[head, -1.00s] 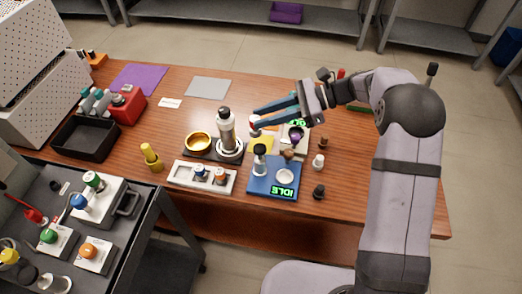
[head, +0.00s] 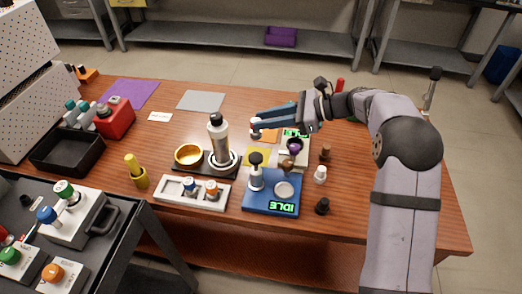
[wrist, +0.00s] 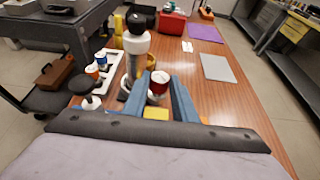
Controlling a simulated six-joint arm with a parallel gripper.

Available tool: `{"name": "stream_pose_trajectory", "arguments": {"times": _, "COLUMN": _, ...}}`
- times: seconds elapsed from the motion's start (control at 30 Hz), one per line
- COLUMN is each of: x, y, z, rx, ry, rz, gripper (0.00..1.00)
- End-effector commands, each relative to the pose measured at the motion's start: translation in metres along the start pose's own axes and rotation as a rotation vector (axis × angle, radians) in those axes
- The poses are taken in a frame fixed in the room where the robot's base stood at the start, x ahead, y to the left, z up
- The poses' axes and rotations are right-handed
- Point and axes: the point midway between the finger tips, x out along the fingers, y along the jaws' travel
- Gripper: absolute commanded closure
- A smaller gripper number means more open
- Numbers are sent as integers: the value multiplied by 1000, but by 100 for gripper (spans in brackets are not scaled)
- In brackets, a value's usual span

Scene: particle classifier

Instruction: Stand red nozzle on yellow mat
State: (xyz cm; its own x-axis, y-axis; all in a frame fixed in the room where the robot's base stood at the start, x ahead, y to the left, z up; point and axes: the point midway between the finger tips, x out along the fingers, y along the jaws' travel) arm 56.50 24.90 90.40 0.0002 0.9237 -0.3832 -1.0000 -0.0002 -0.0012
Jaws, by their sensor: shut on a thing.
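The red nozzle (wrist: 158,84), a small red and white cylinder, is held between the blue fingers of my gripper (wrist: 160,92). In the head view the nozzle (head: 256,134) shows as a small whitish piece at the fingertips of my gripper (head: 254,126). The yellow mat (head: 257,157) lies on the table, just below the nozzle in the picture. Part of the mat (wrist: 156,113) shows between the fingers in the wrist view. Whether the nozzle touches the mat or hangs above it, I cannot tell.
A tall silver bottle (head: 219,138) stands left of the mat, beside a gold bowl (head: 188,154). A blue device (head: 258,203) is in front. A pale device (head: 298,160) with a purple part is at right. An orange mat (head: 268,135) lies behind.

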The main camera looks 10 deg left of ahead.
Motion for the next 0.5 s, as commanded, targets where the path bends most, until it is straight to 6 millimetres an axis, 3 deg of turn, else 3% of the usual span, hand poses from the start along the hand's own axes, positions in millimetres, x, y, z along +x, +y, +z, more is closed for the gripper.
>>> {"name": "stream_pose_trajectory", "arguments": {"times": 0.23, "x": 15, "y": 1, "z": -36, "rx": 4, "ry": 0, "rz": 2, "gripper": 100}}
{"name": "stream_pose_trajectory", "arguments": {"times": 0.5, "x": 20, "y": 0, "z": -48, "rx": 0, "ry": -1, "rz": 1, "gripper": 100}}
